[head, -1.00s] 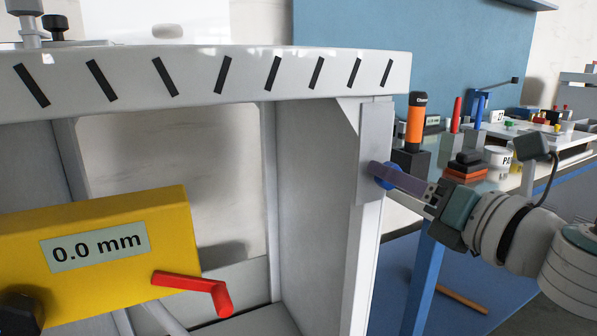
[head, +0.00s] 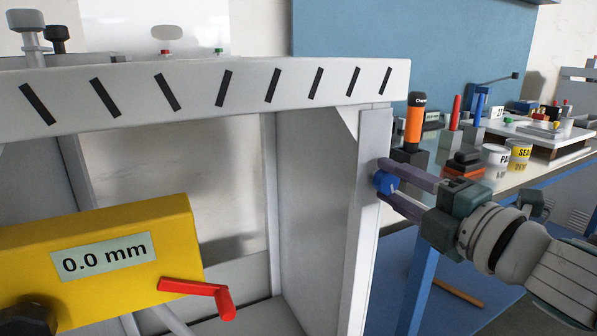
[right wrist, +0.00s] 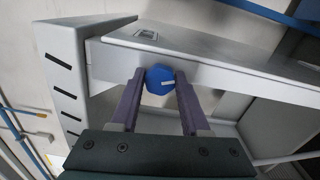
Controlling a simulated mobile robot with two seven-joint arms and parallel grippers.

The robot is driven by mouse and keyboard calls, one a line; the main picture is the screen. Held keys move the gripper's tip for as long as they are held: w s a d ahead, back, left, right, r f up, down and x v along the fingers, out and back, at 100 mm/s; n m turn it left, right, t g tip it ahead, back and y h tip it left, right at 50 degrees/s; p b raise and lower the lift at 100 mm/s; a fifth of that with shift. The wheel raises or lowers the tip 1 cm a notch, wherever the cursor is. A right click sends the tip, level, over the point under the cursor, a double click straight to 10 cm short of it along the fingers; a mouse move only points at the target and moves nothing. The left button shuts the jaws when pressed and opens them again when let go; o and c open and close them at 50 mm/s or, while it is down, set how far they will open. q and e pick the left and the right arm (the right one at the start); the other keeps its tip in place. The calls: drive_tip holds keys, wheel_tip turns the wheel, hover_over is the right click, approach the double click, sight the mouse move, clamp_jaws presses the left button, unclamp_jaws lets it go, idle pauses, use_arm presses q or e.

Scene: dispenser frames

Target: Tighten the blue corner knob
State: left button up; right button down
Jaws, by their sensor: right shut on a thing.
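The blue corner knob (head: 385,183) sits on the right upright of the light grey frame (head: 370,190), just below the striped top beam. My right gripper (head: 388,181) reaches it from the right, with its two purple fingers shut on the knob. In the right wrist view the blue knob (right wrist: 160,79) sits between the two fingertips (right wrist: 160,84), with a pale mark on its face. My left gripper is not in view.
A yellow gauge box (head: 100,255) reading 0.0 mm with a red lever (head: 198,291) is at the lower left. Behind my right arm, a bench holds an orange cylinder (head: 414,122), dark and orange blocks and white and yellow cans (head: 518,150).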

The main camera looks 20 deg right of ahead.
drive_tip(key=shift+m+p, duration=0.7)
drive_tip(key=shift+m, duration=1.4)
drive_tip(key=shift+c, duration=1.9)
unclamp_jaws()
drive_tip(key=s, duration=1)
drive_tip(key=shift+d, duration=0.4)
drive_tip(key=shift+w, duration=0.1)
